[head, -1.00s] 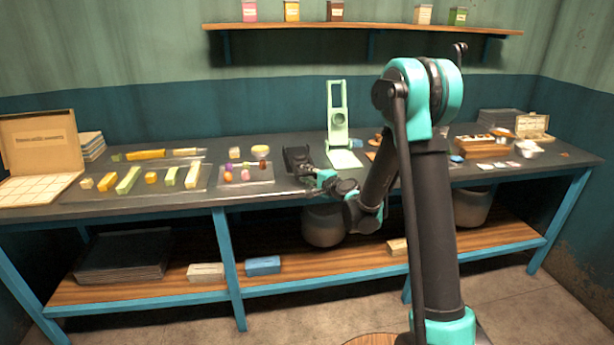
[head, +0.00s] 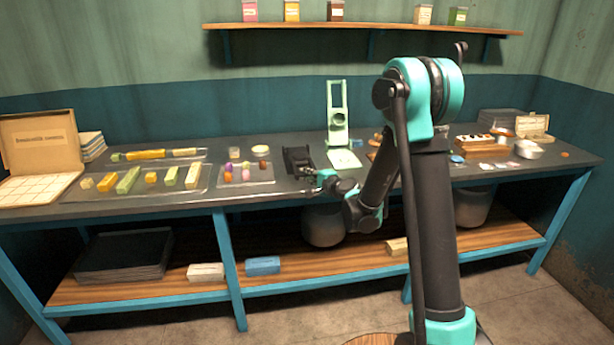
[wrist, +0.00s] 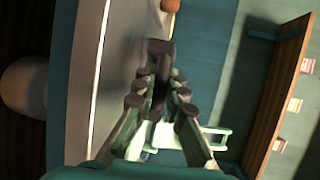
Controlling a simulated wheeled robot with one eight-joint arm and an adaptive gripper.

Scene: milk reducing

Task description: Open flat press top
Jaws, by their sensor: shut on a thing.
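The flat press (head: 298,158) is a small black device on the bench, left of the pale green upright stand. Its plates are too small and dark in the head view to tell how far the top is raised. My gripper (head: 314,183) is at the near right side of the press, low at the bench's front edge. In the wrist view my gripper (wrist: 161,98) is shut on a dark bar-like part (wrist: 160,58), which appears to belong to the press. The fingers hide part of it.
The pale green stand (head: 338,115) rises just behind and right of the press. A clear tray (head: 245,177) with small coloured pieces lies close on the left. Tins and small items crowd the bench's right end. A shelf (head: 360,28) runs along the wall.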

